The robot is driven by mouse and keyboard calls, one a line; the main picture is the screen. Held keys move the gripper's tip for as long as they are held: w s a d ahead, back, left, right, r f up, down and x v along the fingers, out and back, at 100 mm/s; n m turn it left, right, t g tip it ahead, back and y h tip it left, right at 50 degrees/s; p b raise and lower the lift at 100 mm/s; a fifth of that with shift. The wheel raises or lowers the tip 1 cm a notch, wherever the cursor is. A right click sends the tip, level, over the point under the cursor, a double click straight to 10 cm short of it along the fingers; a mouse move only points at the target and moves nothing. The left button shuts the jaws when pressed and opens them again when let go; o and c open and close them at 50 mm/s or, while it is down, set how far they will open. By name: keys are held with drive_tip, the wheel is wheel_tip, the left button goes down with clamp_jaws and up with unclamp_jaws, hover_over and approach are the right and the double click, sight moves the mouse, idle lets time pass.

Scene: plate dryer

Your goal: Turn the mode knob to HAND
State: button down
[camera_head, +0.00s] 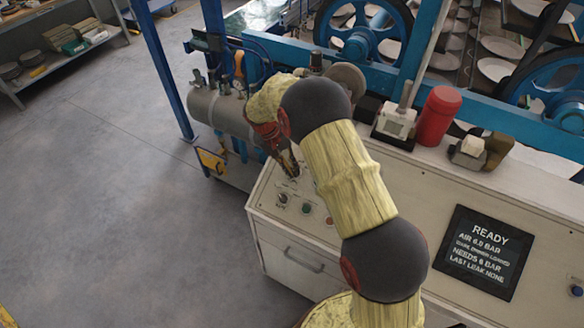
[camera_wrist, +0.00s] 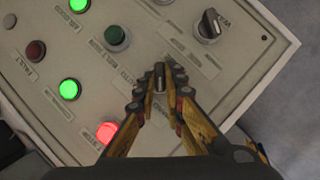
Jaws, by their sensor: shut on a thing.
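The mode knob (camera_wrist: 160,78) is a small dark knob with a pale line on it, set in the pale control panel (camera_wrist: 185,65). In the wrist view its tip shows between the fingertips of my gripper (camera_wrist: 159,82), which is shut on it. The fingers hide the rest of the knob and parts of the lettering around it, so I cannot tell its setting for sure. In the head view my gripper (camera_head: 290,170) reaches down to the left end of the panel top (camera_head: 268,195), and the knob is hidden there.
A black rotary switch (camera_wrist: 209,24) stands to the upper right of my gripper. Lit green lamps (camera_wrist: 70,89), a lit red lamp (camera_wrist: 107,131) and a dark green button (camera_wrist: 117,37) lie to the left. A display (camera_head: 482,250) reads READY. A red canister (camera_head: 437,115) stands behind.

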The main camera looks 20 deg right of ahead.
drive_tip(key=shift+s+f, duration=0.2)
drive_tip(key=shift+f, duration=0.05)
drive_tip(key=c, duration=1.9)
unclamp_jaws()
drive_tip(key=shift+w+r, duration=0.1)
drive_tip(key=shift+r, duration=0.1)
drive_tip(key=shift+w+r, duration=0.15)
drive_tip(key=shift+r, duration=0.05)
drive_tip(key=v, duration=1.1)
drive_tip(key=shift+a+r, duration=0.15)
